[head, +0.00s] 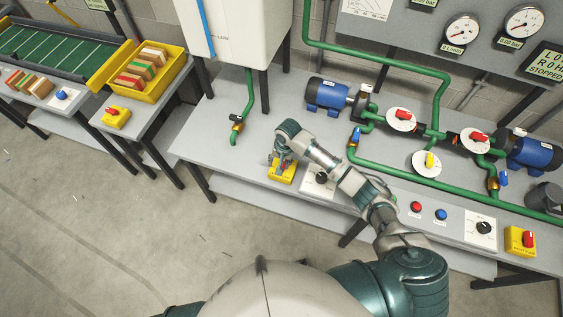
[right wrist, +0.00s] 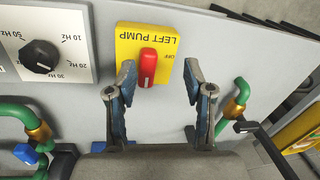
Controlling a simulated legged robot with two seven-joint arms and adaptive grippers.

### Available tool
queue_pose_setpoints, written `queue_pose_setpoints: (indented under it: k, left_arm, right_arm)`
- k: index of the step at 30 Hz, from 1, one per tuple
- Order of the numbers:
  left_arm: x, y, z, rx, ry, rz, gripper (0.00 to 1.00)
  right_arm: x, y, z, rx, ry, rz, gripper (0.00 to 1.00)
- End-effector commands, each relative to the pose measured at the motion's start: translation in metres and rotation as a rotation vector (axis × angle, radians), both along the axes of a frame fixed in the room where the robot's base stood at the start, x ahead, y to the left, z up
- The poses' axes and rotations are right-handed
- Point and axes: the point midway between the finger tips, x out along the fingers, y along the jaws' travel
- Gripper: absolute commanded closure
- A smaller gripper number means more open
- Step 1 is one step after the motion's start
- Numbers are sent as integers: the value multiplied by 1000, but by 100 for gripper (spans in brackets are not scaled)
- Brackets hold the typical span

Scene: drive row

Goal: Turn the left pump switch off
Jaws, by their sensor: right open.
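The left pump switch is a yellow box (head: 281,172) on the bench front, with its top partly hidden by my right gripper in the head view. In the right wrist view the yellow plate (right wrist: 128,42) reads LEFT PUMP upside down. Its red handle (right wrist: 147,68) stands lengthwise in the picture, with a small OFF mark at its right. My right gripper (right wrist: 161,84) is open and empty. Its fingertips are at either side of the handle's near end in the picture, the left one closer; I see no clear contact. My left gripper is not in view.
A black speed dial (right wrist: 40,56) sits beside the switch. Green pipes (head: 390,167), blue pump motors (head: 327,95) and red-handled valves (head: 400,115) stand behind. Another yellow switch (head: 520,241) is at the far right. A separate bench (head: 125,112) stands left across a gap.

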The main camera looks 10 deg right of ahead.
Motion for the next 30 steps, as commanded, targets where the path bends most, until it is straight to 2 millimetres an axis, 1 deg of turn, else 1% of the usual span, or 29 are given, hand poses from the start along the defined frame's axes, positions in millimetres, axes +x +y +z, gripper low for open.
queue_pose_setpoints:
  k: [1,3,6,9,11,14,17,30]
  left_arm:
    - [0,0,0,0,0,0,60]
    - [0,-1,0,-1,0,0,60]
    - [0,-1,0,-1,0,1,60]
    - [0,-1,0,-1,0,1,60]
    - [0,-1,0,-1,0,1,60]
    - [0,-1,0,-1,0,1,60]
    - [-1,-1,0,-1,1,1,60]
    - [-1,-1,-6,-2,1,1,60]
  right_arm:
    - [14,-9,27,-30,6,-41,48]
    - [24,-19,56,-66,32,-106,48]
    - [32,-30,86,-105,55,-178,48]
    - [34,-36,100,-124,68,-218,48]
    - [34,-37,101,-129,73,-226,48]
    - [34,-37,91,-128,76,-229,48]
    - [34,-38,72,-130,76,-229,48]
    - [34,-37,-31,-127,74,-228,48]
